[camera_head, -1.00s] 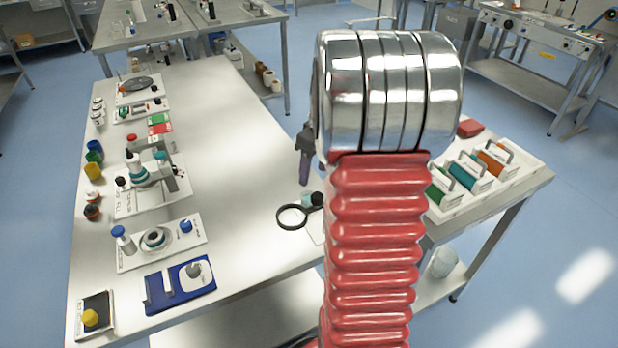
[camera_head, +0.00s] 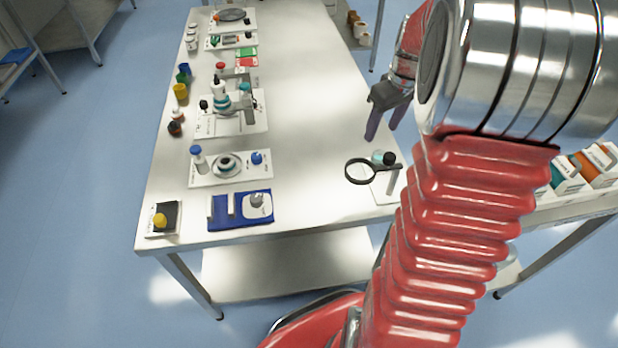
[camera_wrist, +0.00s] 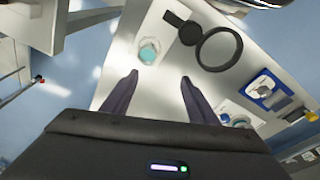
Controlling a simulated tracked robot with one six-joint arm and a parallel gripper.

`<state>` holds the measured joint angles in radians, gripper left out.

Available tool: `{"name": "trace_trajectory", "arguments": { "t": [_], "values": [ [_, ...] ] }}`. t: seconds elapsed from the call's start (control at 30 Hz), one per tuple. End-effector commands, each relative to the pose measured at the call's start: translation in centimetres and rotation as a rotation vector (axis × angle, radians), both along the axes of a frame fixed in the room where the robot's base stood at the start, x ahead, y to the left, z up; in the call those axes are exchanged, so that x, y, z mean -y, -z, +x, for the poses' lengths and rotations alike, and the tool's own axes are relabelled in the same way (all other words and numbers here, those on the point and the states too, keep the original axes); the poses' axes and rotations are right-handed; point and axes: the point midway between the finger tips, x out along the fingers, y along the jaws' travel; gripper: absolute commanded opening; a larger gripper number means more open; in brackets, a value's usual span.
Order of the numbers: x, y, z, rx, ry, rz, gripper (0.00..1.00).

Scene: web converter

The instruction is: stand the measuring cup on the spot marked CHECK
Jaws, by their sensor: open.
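A small clear cup with teal in it (camera_wrist: 148,52), which looks like the measuring cup, stands on the table beside a black magnifier (camera_wrist: 215,45) in the wrist view. In the head view it shows as a small teal shape (camera_head: 377,157), partly covered by the magnifier's black part. My gripper (camera_wrist: 159,75) is open and empty, its two dark fingers apart and pointing toward the cup without touching it. In the head view my gripper (camera_head: 384,130) hangs over the table's right edge, behind the cup. I cannot read a CHECK mark anywhere.
A blue tray (camera_head: 220,212) and a white card with a round dish (camera_head: 205,178) lie at the table's left front. A stand-like device (camera_head: 240,100) and several small bottles are farther back. The table's middle (camera_head: 300,120) is clear. Boxed items (camera_head: 567,172) stand at the right.

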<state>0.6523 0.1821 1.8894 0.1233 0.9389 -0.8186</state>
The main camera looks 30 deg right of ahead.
Motion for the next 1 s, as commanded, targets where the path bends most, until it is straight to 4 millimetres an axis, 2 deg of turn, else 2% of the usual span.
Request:
{"name": "trace_trajectory", "arguments": {
  "t": [0.03, 0.2, 0.5, 0.7, 1.0],
  "values": [
    [-1.5, -1.0, 0.0, 0.011, -0.003, -0.008, 0.54],
    [-6.4, -3.6, -0.5, 0.044, 0.008, -0.025, 0.54],
    [-14.3, -6.9, -2.9, 0.11, 0.031, -0.04, 0.54],
    [-19.0, -8.4, -5.3, 0.161, 0.046, -0.039, 0.54],
    [-24.8, -9.3, -9.6, 0.239, 0.066, -0.018, 0.54]
  ]
}}
